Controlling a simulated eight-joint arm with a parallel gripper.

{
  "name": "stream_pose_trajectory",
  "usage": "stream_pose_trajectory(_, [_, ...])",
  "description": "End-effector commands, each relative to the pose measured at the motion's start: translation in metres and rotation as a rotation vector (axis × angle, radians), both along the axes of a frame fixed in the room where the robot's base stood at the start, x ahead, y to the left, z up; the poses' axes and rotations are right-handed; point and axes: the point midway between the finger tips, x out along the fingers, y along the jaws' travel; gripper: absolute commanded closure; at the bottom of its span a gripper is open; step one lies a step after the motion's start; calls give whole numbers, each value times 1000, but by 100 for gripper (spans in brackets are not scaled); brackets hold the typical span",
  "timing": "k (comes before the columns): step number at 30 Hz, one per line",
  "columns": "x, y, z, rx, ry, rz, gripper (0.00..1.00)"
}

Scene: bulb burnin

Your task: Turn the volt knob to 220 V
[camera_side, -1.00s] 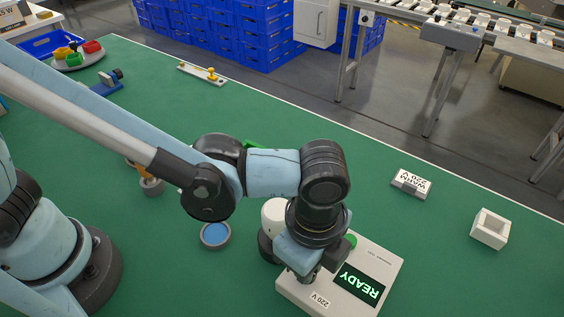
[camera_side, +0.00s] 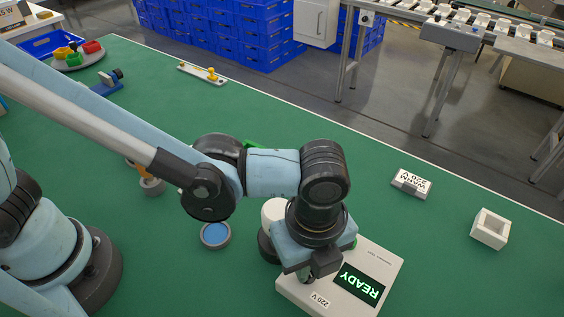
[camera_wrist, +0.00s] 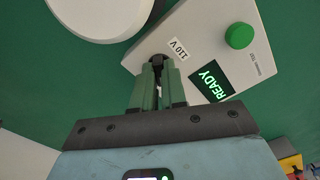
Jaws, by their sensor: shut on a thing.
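The burn-in tester (camera_side: 378,262) is a white box on the green bench. Its dark screen (camera_side: 360,285) reads READY in green; the screen also shows in the wrist view (camera_wrist: 213,81). A 220 V label (camera_side: 320,300) is on its near edge in the side view. A 110 V label (camera_wrist: 177,49) shows beside my fingers in the wrist view. My gripper (camera_wrist: 159,66) points down at the box and is shut on the small dark volt knob (camera_wrist: 157,59). My fingers hide most of the knob, so its pointer cannot be read.
A green button (camera_wrist: 239,35) is on the box. A white round thing (camera_side: 273,213) stands close beside my wrist. A sign reading WARM 220 V (camera_side: 411,183) and a white square holder (camera_side: 490,229) are at right. A blue-topped round dish (camera_side: 215,235) lies left.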

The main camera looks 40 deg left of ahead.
Motion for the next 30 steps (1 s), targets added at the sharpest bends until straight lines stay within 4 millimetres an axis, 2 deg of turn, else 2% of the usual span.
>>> stream_pose_trajectory(7, [0,0,1,1,0,-4,100])
stream_pose_trajectory(8, [0,0,1,1,0,-4,87])
stream_pose_trajectory(12, [0,0,0,1,-1,-3,65])
stream_pose_trajectory(13, [0,0,0,0,0,-2,63])
stream_pose_trajectory(23, [0,0,2,0,0,-1,63])
stream_pose_trajectory(26, [0,0,10,0,0,-1,63])
stream_pose_trajectory(30, [0,0,30,0,0,-1,63])
